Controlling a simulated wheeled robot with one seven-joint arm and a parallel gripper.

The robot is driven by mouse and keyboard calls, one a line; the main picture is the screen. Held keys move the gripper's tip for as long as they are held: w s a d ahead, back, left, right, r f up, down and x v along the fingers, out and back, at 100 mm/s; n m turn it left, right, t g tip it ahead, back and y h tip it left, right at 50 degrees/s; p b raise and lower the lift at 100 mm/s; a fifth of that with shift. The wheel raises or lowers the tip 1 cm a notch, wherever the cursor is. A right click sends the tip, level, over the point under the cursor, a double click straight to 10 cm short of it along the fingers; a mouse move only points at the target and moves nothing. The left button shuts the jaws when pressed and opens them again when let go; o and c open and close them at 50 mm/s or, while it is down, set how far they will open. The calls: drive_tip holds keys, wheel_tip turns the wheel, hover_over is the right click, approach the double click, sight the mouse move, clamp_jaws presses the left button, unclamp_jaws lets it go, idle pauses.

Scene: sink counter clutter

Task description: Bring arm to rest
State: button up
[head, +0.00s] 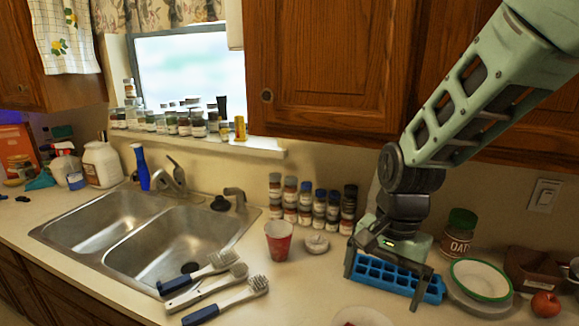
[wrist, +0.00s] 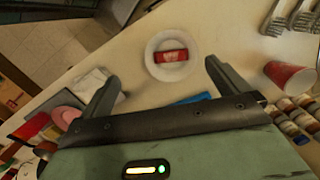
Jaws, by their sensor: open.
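My arm comes in from the upper right in the head view. My gripper (head: 382,290) points down over the right part of the counter (head: 300,300). Its two fingers are spread wide with nothing between them; they also show apart in the wrist view (wrist: 160,74). A blue ice-cube tray (head: 432,290) lies behind and below the fingers in the head view. Only a blue sliver of it (wrist: 190,98) shows in the wrist view, past the gripper's edge. I cannot tell whether the fingers touch the tray.
A white bowl (wrist: 150,65) holds a red packet (wrist: 171,55). A red cup (head: 278,240), several spice jars (head: 305,205) and an oats jar (head: 459,232) stand nearby. Bowls (head: 481,281) and a tomato (head: 545,304) are at right. Brushes (head: 225,300) lie by the sink (head: 170,240). Cabinets (head: 330,70) hang above.

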drive_tip(key=s+a+f+n+b, duration=0.1)
drive_tip(key=s+f+n+b, duration=0.1)
drive_tip(key=s+n, duration=0.5)
drive_tip(key=s+a+f+n+b, duration=0.1)
drive_tip(key=s+f+n+b, duration=0.2)
drive_tip(key=s+n+b, duration=0.2)
drive_tip(key=shift+s+a+f+n+t+b, duration=0.35)
drive_tip(key=shift+s+n, duration=1.45)
drive_tip(key=shift+s, duration=0.85)
